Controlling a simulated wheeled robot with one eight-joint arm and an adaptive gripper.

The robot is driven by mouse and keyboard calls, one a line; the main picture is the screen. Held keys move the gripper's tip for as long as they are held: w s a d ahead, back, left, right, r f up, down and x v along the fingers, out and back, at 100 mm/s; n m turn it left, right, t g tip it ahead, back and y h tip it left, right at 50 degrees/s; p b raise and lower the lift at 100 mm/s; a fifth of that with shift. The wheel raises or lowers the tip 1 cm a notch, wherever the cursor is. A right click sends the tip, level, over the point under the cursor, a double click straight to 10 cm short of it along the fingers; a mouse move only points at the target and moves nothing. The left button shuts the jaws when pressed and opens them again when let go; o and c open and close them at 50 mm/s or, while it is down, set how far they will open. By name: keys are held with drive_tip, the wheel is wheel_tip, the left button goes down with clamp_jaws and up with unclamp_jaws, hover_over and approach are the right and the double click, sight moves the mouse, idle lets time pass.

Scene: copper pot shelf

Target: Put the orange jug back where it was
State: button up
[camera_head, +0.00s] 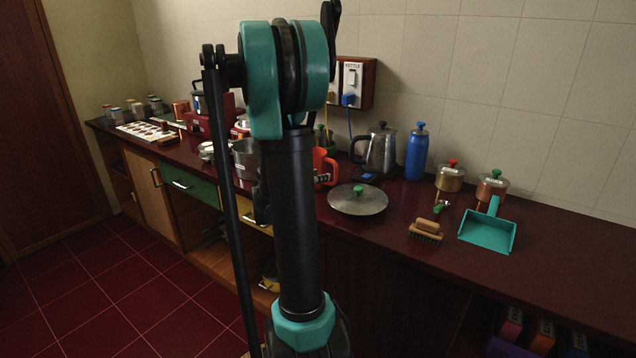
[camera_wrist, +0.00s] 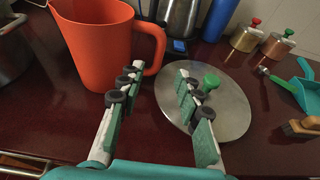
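The orange jug (camera_wrist: 95,45) stands upright on the dark red counter (camera_wrist: 50,125), at the upper left of the wrist view, with its handle on the right side. In the head view the jug (camera_head: 322,158) is partly hidden behind my arm. My gripper (camera_wrist: 156,72) is open, its two fingers spread with nothing between them. The left finger is near the jug's lower right side and handle; I cannot tell whether it touches. The right finger overlaps the view of a steel lid with a green knob (camera_wrist: 232,110).
A steel kettle (camera_head: 381,152) and blue bottle (camera_head: 416,153) stand behind. A steel pot (camera_wrist: 12,50) is left of the jug. The counter's far right is clear.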

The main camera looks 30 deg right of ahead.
drive_tip(key=s+a+f+m+y, duration=0.4)
drive_tip(key=s+a+f+m, duration=0.1)
drive_tip(key=a, duration=0.6)
drive_tip(key=s+a+f+m+y, duration=0.4)
drive_tip(key=s+a+m, duration=0.4)
drive_tip(key=a, duration=0.3)
drive_tip(key=s+a+f+m+g+y, duration=0.1)
drive_tip(key=s+a+f+m+y, duration=0.4)
drive_tip(key=s+a+m, duration=0.2)
drive_tip(key=a+m, duration=0.2)
drive_tip(key=a, duration=0.2)
drive_tip(key=shift+f+y, duration=0.3)
